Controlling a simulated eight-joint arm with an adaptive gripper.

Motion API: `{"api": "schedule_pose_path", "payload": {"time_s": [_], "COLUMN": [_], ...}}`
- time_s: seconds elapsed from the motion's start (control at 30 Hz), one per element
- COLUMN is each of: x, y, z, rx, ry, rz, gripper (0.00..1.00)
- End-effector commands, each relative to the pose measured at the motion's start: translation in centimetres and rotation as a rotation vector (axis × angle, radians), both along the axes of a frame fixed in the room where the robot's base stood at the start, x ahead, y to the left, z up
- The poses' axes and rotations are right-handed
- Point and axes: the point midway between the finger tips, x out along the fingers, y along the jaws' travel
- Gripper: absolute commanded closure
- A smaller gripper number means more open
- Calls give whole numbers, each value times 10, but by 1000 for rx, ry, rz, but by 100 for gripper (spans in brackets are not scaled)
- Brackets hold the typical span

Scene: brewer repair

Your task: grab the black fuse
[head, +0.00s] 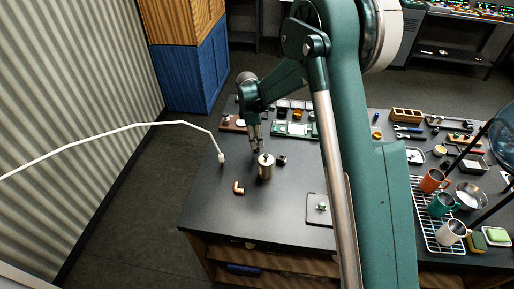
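My gripper (256,150) points down over the left part of the dark table (215,195), just behind a metal cylinder (265,170). Its two fingers look close together, and I cannot tell whether they are apart or hold anything. A small dark piece (281,160) sits just right of the cylinder. It may be the black fuse, but it is too small to be sure. Other small dark items lie farther back near a green circuit board (292,130).
A copper elbow (238,188) lies in front of the cylinder. A white cable's plug end (221,158) is at the left edge. A dark square plate (319,209) lies to the right. Mugs on a white rack (428,236) stand far right. The table's front left is clear.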

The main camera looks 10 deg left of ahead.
Motion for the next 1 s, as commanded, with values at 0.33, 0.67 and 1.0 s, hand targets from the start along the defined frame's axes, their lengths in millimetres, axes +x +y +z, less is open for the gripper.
{"api": "schedule_pose_path", "payload": {"time_s": [0.33, 0.67, 1.0], "x": [0, 0, 0], "y": [-1, -2, -2], "z": [-34, -41, -41], "rx": [0, 0, 0], "ry": [0, 0, 0], "rz": [0, 0, 0], "gripper": [65, 65, 65]}}
